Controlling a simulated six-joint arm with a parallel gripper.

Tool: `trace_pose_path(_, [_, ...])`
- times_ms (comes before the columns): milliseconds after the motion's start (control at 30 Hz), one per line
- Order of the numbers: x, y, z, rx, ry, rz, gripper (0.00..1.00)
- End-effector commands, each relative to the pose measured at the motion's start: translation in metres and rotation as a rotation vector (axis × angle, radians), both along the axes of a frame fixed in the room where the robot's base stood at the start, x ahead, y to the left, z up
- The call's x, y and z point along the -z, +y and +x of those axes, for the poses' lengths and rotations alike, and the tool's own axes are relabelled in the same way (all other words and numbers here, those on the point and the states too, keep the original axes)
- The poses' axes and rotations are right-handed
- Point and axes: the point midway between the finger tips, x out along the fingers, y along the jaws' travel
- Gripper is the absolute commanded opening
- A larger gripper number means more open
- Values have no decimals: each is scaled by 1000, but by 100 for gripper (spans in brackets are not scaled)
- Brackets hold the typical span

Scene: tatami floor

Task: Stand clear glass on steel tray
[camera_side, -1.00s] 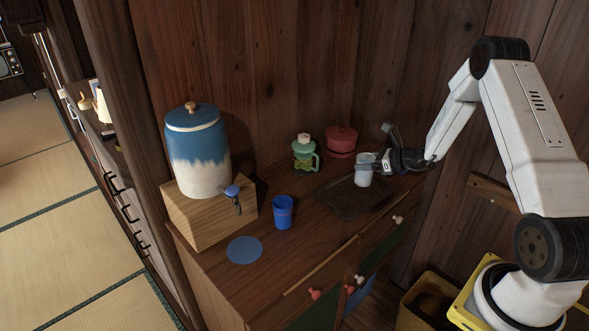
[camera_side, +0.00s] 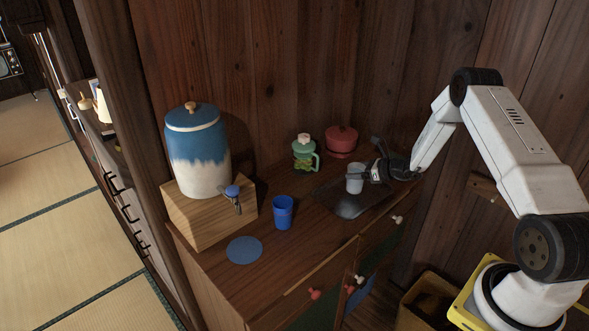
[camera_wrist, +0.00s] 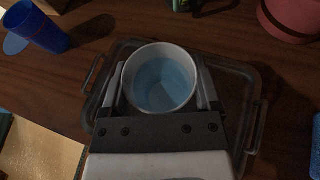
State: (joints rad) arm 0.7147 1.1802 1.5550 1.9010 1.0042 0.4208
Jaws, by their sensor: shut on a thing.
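The clear glass (camera_side: 354,180) is upright between the fingers of my gripper (camera_side: 368,177). In the wrist view the glass (camera_wrist: 161,78) shows from above, with a pale rim and a bluish inside, and a finger of my gripper (camera_wrist: 160,90) lies on each side of it. The dark steel tray (camera_side: 346,206) lies on the cabinet top under the glass. In the wrist view the tray's rim and handle (camera_wrist: 258,125) show around the gripper. The glass is over the tray; whether its base touches the tray I cannot tell.
A blue cup (camera_side: 283,213) stands left of the tray, near a blue round mat (camera_side: 244,250). A green lidded jug (camera_side: 305,155) and a red pot (camera_side: 341,141) stand behind. A blue and white dispenser (camera_side: 197,150) sits on a wooden box (camera_side: 205,222) at left.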

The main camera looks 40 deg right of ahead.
Motion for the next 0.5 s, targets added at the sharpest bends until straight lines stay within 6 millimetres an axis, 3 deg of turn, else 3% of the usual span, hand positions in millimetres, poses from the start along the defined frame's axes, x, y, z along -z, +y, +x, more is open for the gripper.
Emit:
trace_pose_path(200, [17, 0, 0, 0, -2, 0, 15])
trace_pose_path(500, [17, -1, 0, 0, -3, -1, 15])
